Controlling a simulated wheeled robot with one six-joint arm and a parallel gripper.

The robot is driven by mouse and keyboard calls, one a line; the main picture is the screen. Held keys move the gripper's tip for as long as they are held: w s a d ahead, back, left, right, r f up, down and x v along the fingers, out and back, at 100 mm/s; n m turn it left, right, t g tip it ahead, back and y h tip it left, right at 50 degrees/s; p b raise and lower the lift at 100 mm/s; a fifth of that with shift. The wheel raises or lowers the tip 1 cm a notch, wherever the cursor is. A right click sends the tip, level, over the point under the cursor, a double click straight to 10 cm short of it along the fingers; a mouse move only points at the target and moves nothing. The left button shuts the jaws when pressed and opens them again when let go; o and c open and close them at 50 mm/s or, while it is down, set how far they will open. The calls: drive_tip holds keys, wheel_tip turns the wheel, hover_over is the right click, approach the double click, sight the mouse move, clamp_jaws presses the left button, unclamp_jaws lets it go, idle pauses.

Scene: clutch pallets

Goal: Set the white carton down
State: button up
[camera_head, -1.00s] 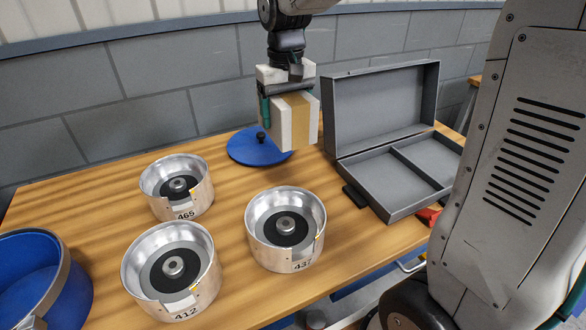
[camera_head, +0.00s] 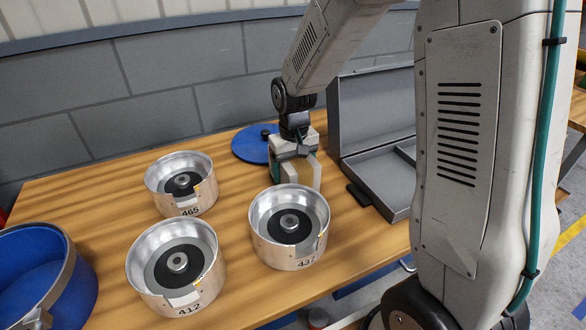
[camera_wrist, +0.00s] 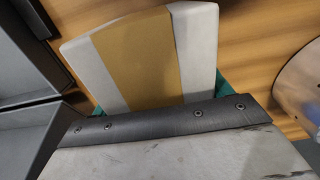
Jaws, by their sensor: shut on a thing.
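The white carton (camera_head: 302,170) with a tan band is in the head view, just behind the metal housing marked 437. That housing hides its lower part, so I cannot tell whether it touches the table. In the wrist view the carton (camera_wrist: 195,48) sticks out past the gripper, with wood behind it. My gripper (camera_head: 290,160) is shut on the carton, its teal pads at the carton's sides; it also shows in the wrist view (camera_wrist: 155,98).
Three metal housings, marked 465 (camera_head: 152,176), 412 (camera_head: 136,270) and 437 (camera_head: 262,232), stand on the wooden table (camera_head: 85,195). The open grey case (camera_head: 375,110) is to the right. A blue disc lid (camera_head: 246,147) lies behind, and a blue drum (camera_head: 75,290) is at left.

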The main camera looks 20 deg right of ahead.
drive_tip(key=shift+f, duration=0.2)
drive_tip(key=o, duration=1.2)
drive_tip(key=shift+r, duration=0.15)
